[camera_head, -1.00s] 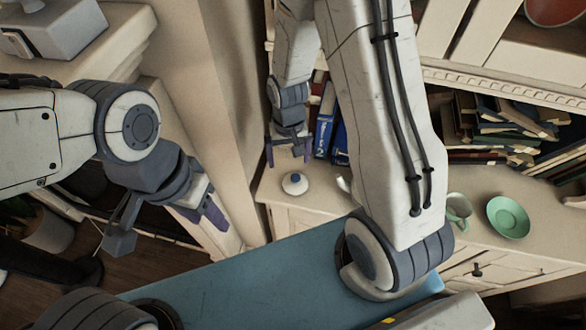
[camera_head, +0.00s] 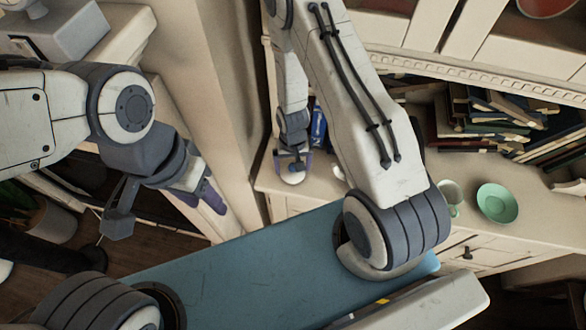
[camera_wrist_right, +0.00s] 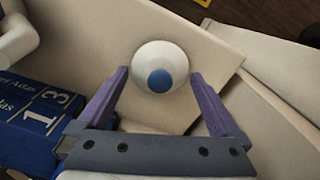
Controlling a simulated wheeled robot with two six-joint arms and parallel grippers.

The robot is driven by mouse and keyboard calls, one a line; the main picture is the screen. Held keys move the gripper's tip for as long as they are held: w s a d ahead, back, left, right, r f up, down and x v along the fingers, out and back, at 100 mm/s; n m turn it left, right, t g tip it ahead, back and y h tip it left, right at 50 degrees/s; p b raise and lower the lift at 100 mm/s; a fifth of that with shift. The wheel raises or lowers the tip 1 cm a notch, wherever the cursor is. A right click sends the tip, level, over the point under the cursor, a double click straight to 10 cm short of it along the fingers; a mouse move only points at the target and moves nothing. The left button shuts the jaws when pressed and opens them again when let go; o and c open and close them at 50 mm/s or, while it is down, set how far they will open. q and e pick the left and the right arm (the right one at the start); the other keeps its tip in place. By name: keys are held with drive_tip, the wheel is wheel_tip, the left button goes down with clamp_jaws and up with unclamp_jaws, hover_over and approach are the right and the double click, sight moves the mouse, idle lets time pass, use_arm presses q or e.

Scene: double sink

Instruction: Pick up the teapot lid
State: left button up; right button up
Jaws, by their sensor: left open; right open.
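The teapot lid (camera_wrist_right: 160,62) is a white round lid with a blue knob, lying on the cream cabinet top (camera_wrist_right: 205,62) near its edge. In the head view only part of the lid (camera_head: 292,178) shows below my right gripper (camera_head: 293,160). In the right wrist view my right gripper (camera_wrist_right: 160,76) is open, with its two purple fingers on either side of the lid's near part. I cannot tell whether they touch it. My left gripper (camera_head: 166,208) is open and empty at the left, away from the lid.
Blue books (camera_wrist_right: 40,115) stand close to my right gripper. A white rounded object (camera_wrist_right: 14,40) is partly visible beside the lid. A green cup (camera_head: 450,196) and green saucer (camera_head: 498,203) sit farther right. Stacked books (camera_head: 490,120) fill the shelf behind.

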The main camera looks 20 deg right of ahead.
drive_tip(key=shift+f, duration=0.6)
drive_tip(key=c, duration=1.2)
drive_tip(key=shift+c, duration=0.5)
drive_tip(key=shift+s, duration=0.15)
